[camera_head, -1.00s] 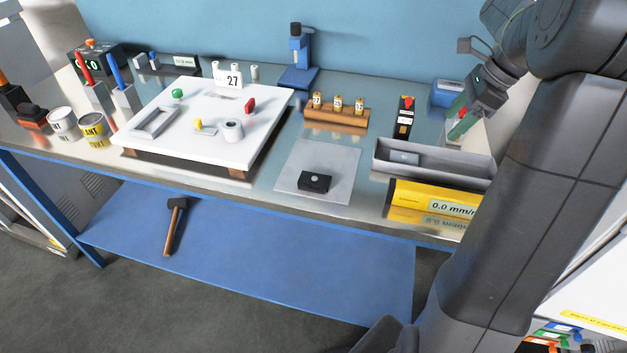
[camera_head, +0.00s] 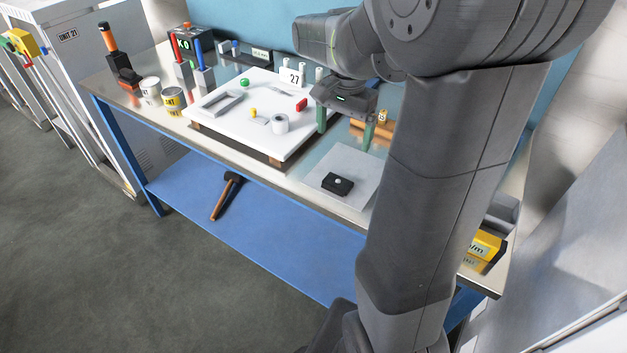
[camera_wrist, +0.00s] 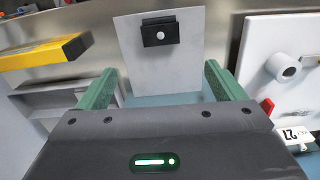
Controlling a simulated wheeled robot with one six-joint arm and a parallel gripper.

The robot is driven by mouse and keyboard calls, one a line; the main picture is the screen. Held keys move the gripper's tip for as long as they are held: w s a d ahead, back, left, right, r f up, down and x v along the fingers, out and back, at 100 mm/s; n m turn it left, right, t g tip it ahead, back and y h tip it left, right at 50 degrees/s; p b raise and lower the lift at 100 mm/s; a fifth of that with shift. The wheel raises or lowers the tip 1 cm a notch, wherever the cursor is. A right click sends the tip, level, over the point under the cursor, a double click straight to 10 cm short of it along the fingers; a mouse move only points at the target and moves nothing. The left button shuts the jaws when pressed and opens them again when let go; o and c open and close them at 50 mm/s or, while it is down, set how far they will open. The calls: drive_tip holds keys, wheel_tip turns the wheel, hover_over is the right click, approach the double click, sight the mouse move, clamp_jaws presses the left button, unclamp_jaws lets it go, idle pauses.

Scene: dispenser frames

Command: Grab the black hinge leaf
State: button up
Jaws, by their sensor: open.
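The black hinge leaf (camera_head: 337,184), a small dark block with a pale round spot on top, lies on a light grey sheet (camera_head: 352,163) near the bench's front edge. In the wrist view the leaf (camera_wrist: 160,38) is at top centre, beyond the fingertips and between their lines. My gripper (camera_head: 344,130) is open and empty, its green fingers pointing down, above and behind the leaf. It also shows in the wrist view (camera_wrist: 160,75), with both fingers spread apart and not touching the leaf.
A white raised plate (camera_head: 225,120) with small parts stands left of the sheet. A wooden holder (camera_head: 378,128) is behind, partly hidden by my arm. In the wrist view, a grey tray (camera_wrist: 45,100) and yellow gauge box (camera_wrist: 45,52) lie to the left. The sheet around the leaf is clear.

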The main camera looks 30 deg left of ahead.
sight(338, 181)
drive_tip(key=f, duration=1.3)
drive_tip(key=shift+s+a+f, duration=0.15)
drive_tip(key=shift+s+f, duration=0.05)
drive_tip(key=shift+f, duration=0.2)
